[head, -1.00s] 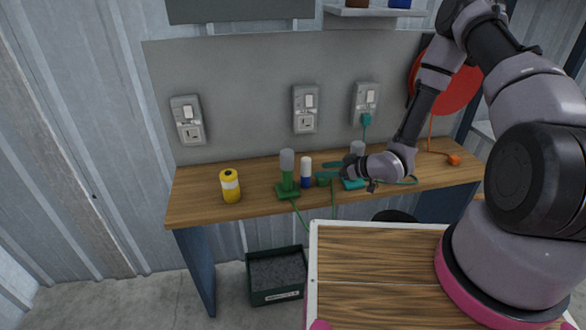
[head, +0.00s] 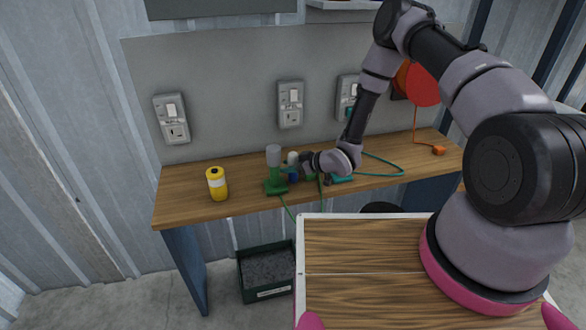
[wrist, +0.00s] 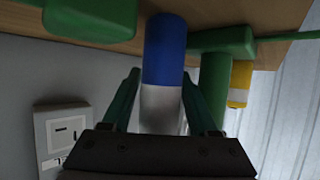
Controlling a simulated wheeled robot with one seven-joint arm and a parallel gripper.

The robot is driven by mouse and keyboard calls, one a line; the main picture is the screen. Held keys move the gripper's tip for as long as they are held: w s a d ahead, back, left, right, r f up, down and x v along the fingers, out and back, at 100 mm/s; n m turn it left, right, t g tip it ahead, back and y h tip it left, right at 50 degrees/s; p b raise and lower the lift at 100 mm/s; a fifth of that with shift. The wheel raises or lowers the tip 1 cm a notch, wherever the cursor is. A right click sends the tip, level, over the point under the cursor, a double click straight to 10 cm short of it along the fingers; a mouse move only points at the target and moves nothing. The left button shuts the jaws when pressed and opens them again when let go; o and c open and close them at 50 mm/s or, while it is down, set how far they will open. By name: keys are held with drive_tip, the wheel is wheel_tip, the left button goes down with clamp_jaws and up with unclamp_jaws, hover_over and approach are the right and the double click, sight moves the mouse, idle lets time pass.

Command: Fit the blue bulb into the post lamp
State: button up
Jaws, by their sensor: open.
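The blue bulb (head: 293,175), a small cylinder with a blue lower part and white top, stands on the bench. In the wrist view the bulb (wrist: 164,50) lies between the two fingers of my gripper (wrist: 160,85), which is open around it; I cannot tell whether they touch. In the head view my gripper (head: 293,171) partly hides the bulb. A green post with a grey top on a green base (head: 275,171), likely the post lamp, stands just left of the bulb. The green post (wrist: 214,85) also shows right of the bulb in the wrist view.
A yellow can (head: 217,184) stands further left. A green block (wrist: 90,18) lies beside the bulb. A teal base (head: 342,178) and cables lie to the right. Sockets (head: 290,104) line the panel behind. A dark bin (head: 267,272) is below; the wooden bench (head: 185,208) is clear at left.

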clamp_jaws()
drive_tip(key=shift+r, duration=0.1)
